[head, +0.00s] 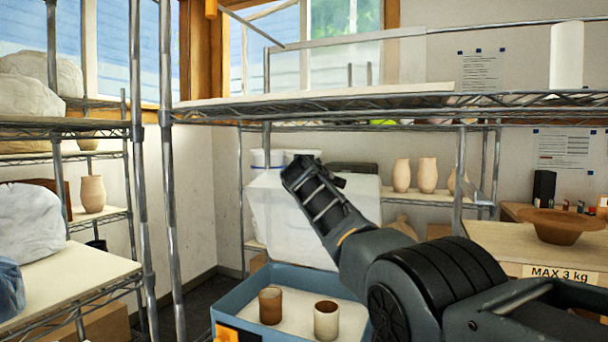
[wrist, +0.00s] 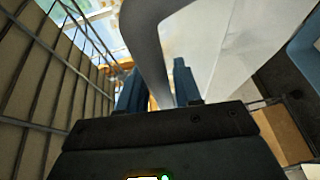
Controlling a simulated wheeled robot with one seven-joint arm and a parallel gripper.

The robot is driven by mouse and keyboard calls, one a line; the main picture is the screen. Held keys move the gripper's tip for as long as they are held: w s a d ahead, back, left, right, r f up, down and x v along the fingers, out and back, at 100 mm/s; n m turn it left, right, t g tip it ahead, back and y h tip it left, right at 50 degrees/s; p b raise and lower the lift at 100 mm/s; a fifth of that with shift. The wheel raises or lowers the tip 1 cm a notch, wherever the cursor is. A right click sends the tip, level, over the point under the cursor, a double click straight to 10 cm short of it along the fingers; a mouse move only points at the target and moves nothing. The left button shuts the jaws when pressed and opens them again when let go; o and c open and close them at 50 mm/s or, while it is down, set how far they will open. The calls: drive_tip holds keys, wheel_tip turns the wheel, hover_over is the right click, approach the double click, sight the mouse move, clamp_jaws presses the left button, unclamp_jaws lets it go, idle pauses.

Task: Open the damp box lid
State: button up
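The damp box is a blue open-topped box (head: 232,288) at the bottom centre of the head view. Its pale, translucent lid (head: 275,222) stands steeply raised at the back of the box. The lid also fills the upper right of the wrist view (wrist: 225,50), with a grey curved edge running down towards my fingers. My gripper (head: 300,172) overlaps the upper part of the lid in the head view; its tips are hard to make out there. In the wrist view the two blue fingers (wrist: 157,90) stand apart. Whether they touch the lid edge is unclear.
A brown cup (head: 270,305) and a cream cup (head: 326,320) stand inside the box. A metal shelf (head: 330,104) crosses above my arm, with posts at left. A brown bowl (head: 562,226) sits on a surface at right. Vases (head: 427,175) stand on the back shelf.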

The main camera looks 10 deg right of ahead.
drive_tip(key=shift+s, duration=0.1)
drive_tip(key=b+v, duration=0.1)
drive_tip(key=v, duration=0.6)
drive_tip(key=shift+s, duration=0.3)
drive_tip(key=shift+a, duration=0.1)
